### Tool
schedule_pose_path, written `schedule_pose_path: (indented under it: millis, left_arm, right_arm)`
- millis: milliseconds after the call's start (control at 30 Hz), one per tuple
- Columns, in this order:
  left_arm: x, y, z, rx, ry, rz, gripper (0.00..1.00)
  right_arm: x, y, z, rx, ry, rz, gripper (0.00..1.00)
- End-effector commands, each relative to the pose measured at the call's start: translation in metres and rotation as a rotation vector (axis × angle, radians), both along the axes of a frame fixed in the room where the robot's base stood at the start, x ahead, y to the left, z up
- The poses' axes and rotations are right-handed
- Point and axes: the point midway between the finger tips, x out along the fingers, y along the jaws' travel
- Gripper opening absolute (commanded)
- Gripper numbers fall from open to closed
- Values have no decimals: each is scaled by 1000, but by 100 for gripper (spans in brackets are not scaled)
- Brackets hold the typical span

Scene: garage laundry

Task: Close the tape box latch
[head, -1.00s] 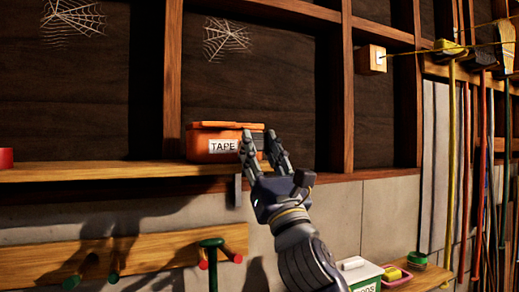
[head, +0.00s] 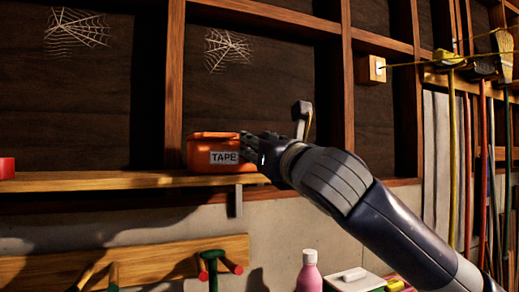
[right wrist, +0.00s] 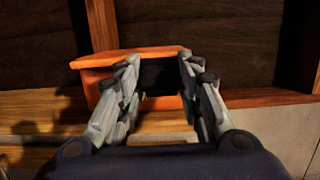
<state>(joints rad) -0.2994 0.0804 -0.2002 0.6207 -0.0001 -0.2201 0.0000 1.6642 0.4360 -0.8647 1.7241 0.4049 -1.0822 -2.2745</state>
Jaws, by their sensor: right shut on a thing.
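In the right wrist view the fingers (right wrist: 158,85) stand on both sides of the dark piece. The exact contact is hidden, and I cannot tell whether the latch is fastened. My left gripper is out of view.
The shelf (head: 100,182) has free room left of the box, up to a red object (head: 7,168) at its end. Upright studs (head: 346,80) stand behind. Below are a peg rail (head: 150,262) and a pink bottle (head: 310,275). Long-handled tools hang at the right.

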Motion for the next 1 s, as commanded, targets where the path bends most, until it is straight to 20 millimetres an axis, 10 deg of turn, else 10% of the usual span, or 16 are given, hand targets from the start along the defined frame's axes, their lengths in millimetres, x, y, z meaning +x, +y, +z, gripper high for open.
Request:
schedule_pose_path:
  millis: [567, 600, 700, 1000]
  left_arm:
    - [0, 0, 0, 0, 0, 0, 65]
    - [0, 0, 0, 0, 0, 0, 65]
    - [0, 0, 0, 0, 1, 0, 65]
    - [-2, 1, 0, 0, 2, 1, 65]
  right_arm:
    - [1, 0, 4, -11, 37, -1, 9]
    - [1, 0, 4, -11, 37, -1, 35]
    - [1, 0, 4, -11, 36, 0, 53]
    - [1, 0, 3, -12, 38, 1, 53]
